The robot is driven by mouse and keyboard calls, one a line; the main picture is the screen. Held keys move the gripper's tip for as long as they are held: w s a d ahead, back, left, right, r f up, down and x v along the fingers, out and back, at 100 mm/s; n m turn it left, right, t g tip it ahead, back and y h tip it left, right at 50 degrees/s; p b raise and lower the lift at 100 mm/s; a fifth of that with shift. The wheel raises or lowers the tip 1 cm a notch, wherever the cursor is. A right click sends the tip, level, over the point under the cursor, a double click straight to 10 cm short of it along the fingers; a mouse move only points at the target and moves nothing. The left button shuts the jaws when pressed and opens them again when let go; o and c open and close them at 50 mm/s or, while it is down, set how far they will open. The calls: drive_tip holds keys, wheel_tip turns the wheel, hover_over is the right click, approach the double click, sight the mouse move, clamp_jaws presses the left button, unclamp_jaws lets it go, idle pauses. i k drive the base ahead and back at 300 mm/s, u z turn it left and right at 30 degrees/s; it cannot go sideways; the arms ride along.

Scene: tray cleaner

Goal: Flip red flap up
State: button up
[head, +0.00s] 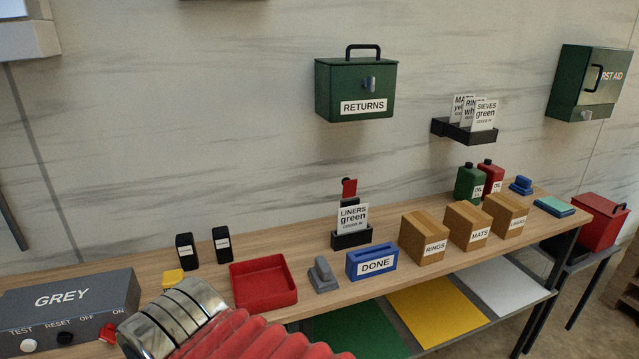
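A small red flap (349,188) shows in the head view at the back of the wooden table, on a dark post behind a black card holder (351,239). The flap appears to stand up from the post, with a slight tilt. Its lower part and mount are partly hidden by the "LINERS green" card (352,218). My arm, with a metal banded part and red bellows, crosses the bottom left of the view, well in front of the flap. My gripper's fingers do not show.
On the table (212,283) are a grey switch box (70,297), two black containers, a red tray (264,302), a grey handled block (323,275), a blue "DONE" box (371,262) and brown boxes (424,236). A green "RETURNS" box (356,88) hangs on the wall above.

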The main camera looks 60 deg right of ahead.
sight(349, 190)
drive_tip(key=u, duration=0.5)
drive_tip(key=k, duration=0.9)
drive_tip(key=z, duration=0.4)
drive_tip(key=i, duration=1.4)
